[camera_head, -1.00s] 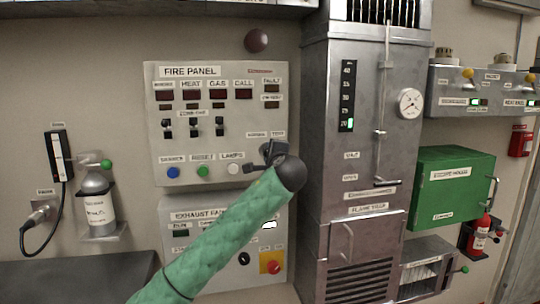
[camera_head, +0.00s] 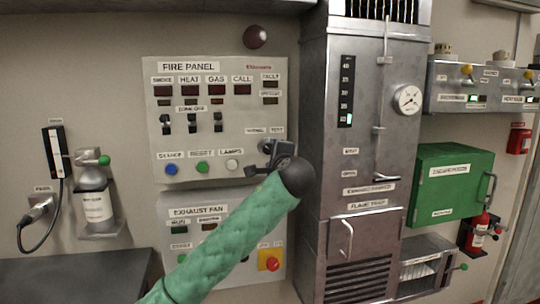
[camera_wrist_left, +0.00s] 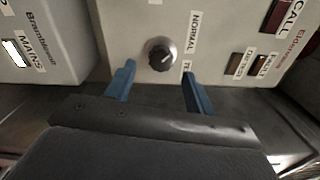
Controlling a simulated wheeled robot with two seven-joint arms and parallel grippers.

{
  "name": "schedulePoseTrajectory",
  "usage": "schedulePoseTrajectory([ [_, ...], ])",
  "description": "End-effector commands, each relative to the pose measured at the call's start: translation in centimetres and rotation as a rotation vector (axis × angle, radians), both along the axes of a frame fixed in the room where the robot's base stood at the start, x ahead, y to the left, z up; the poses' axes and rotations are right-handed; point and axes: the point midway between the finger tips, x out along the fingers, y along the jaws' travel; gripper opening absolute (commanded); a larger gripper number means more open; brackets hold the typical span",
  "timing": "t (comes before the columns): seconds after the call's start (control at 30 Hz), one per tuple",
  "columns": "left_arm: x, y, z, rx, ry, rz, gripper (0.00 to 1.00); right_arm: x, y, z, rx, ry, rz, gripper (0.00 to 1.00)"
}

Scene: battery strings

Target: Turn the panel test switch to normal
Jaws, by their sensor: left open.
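The fire panel (camera_head: 216,108) is a pale box on the wall with NORMAL and TEST labels at its lower right. The panel test switch (camera_wrist_left: 160,54) is a dark round knob on a silver base in the left wrist view, below the NORMAL label. My left gripper (camera_wrist_left: 158,88) is open, with its two blue fingers apart and the knob just beyond and between their tips, not gripped. In the head view my left gripper (camera_head: 270,160) is at the panel's lower right corner and hides the knob. My right gripper is not in view.
The exhaust fan panel (camera_head: 190,225) is below, partly behind my left arm. A grey metal cabinet (camera_head: 335,180) stands close on the right of the gripper. Blue, green and white buttons (camera_head: 202,167) lie left of it.

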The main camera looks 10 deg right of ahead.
Motion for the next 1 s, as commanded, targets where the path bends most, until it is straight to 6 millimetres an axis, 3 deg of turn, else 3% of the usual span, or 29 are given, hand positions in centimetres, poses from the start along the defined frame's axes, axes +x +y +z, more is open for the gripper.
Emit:
schedulePoseTrajectory([
  [0.2, -2.0, 0.0, -0.1, -0.001, 0.000, 0.000, 0.54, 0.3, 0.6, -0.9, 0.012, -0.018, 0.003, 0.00],
  [0.63, -2.2, 0.0, 0.0, -0.016, 0.000, 0.000, 0.54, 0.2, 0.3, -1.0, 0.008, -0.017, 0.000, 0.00],
  [0.87, -2.2, 0.0, -0.4, -0.200, 0.019, 0.004, 0.54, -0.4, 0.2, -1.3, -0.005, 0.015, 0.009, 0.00],
  [1.0, -3.4, -0.4, -0.3, -0.357, 0.050, -0.024, 0.54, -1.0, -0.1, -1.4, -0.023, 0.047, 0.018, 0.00],
])
